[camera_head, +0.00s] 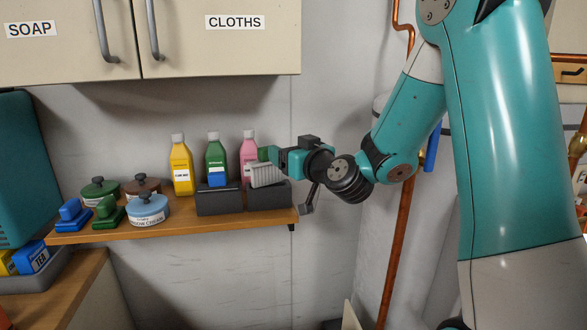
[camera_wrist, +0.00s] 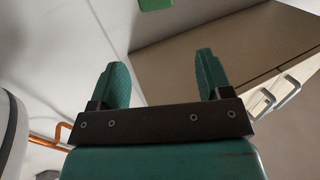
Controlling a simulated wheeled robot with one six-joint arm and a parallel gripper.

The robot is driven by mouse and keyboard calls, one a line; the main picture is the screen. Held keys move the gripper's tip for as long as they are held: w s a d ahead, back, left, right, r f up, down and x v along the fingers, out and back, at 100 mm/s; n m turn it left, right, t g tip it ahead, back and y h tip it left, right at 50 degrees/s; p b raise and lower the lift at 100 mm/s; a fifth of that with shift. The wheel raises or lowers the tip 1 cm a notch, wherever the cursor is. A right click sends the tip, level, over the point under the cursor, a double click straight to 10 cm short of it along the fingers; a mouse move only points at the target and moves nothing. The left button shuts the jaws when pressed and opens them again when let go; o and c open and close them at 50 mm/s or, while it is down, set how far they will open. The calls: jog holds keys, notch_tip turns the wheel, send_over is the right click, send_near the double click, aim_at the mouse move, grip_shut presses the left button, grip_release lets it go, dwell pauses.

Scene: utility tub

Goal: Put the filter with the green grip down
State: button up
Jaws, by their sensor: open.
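The filter with the green grip (camera_head: 267,176) has a pale ribbed body and is at the right end of the wooden shelf, at the right dark holder (camera_head: 270,197). It looks slightly tilted; I cannot tell how far it sits in the holder. My gripper (camera_head: 276,156) is just right of its green grip in the head view. In the wrist view the two teal fingers (camera_wrist: 162,80) are wide apart with nothing between them. A green piece (camera_wrist: 156,4), likely the grip, shows beyond their tips at the top edge.
The left dark holder (camera_head: 219,200) has a blue-gripped piece (camera_head: 217,178) at it. Yellow (camera_head: 181,168), green (camera_head: 214,155) and pink (camera_head: 248,148) bottles stand behind. Lidded pots and blue and green brushes (camera_head: 108,212) fill the shelf's left. Cabinets (camera_head: 200,55) hang above.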

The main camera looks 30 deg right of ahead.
jog(key=s+a+f+n+g+y, duration=0.25)
jog(key=s+a+g+y, duration=0.2)
jog(key=a, duration=0.55)
jog(key=s+a+f+n+g+y, duration=0.1)
jog(key=s+a+n+g+y, duration=0.2)
jog(key=s+a+g, duration=0.45)
jog(key=s+a+f+n+g+h, duration=0.1)
jog(key=s+a+f+g+h, duration=0.2)
jog(key=s, duration=1.4)
jog(key=g, duration=0.3)
jog(key=shift+s+a, duration=0.15)
jog(key=shift+s, duration=0.1)
jog(key=shift+n, duration=0.25)
